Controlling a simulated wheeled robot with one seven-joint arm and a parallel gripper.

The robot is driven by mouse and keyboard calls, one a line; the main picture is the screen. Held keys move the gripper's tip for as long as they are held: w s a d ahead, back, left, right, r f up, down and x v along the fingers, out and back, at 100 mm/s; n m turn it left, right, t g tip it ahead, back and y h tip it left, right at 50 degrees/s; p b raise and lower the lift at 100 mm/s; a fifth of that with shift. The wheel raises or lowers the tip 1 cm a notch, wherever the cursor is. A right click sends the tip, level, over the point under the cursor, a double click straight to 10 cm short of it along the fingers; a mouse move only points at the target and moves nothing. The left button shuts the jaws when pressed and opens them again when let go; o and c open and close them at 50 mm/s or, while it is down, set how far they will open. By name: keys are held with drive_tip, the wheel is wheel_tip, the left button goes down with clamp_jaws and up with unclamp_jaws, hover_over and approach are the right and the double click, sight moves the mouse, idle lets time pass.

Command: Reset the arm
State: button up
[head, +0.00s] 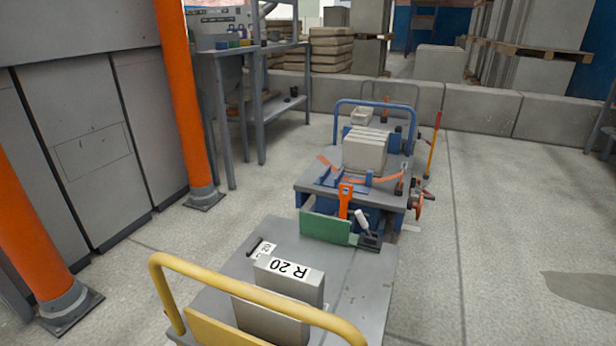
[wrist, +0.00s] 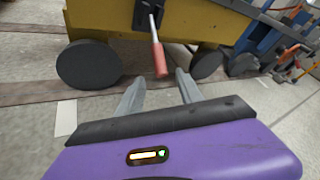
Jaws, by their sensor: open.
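My gripper (wrist: 158,88) shows in the wrist view, with its two grey fingers apart and nothing between them. It is low over the floor, near the wheels of a yellow cart (wrist: 120,35). A red-handled lever (wrist: 160,60) on the cart hangs just beyond the fingertips; I cannot tell the exact gap. My arm and gripper do not show in the head view.
In the head view a cart with a yellow rail (head: 255,290) carries a grey block marked R 20 (head: 290,285). A blue cart (head: 305,185) stands behind it. Orange posts (head: 182,95) and a workbench (head: 230,50) stand left. Floor at right (head: 510,230) is clear.

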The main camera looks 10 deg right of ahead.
drive_tip(key=s+d+f+n+g+h, duration=0.2)
drive_tip(key=d+h, duration=0.1)
drive_tip(key=d, duration=0.3)
drive_tip(key=s+d+f+n+g+h, duration=0.1)
drive_tip(key=s+d+f+h, duration=0.1)
drive_tip(key=d+h, duration=0.25)
drive_tip(key=s+d+r+n+g+h, duration=0.1)
drive_tip(key=s+d+r+n+h, duration=0.1)
drive_tip(key=s+r+n+h, duration=0.4)
drive_tip(key=s+a+r+n+t+y, duration=0.25)
drive_tip(key=a+r+n, duration=0.35)
drive_tip(key=a+r, duration=0.6)
drive_tip(key=s+a+r+n+t+y, duration=0.1)
drive_tip(key=s+a+r+n+t, duration=0.25)
drive_tip(key=a+r+n, duration=0.6)
drive_tip(key=s+a+r+y, duration=0.3)
drive_tip(key=s+a+r, duration=0.4)
drive_tip(key=a+r, duration=0.25)
wheel_tip(320, 180, up, 34)
drive_tip(key=p, duration=3.4)
drive_tip(key=shift+a+f, duration=0.2)
drive_tip(key=shift+a, duration=0.15)
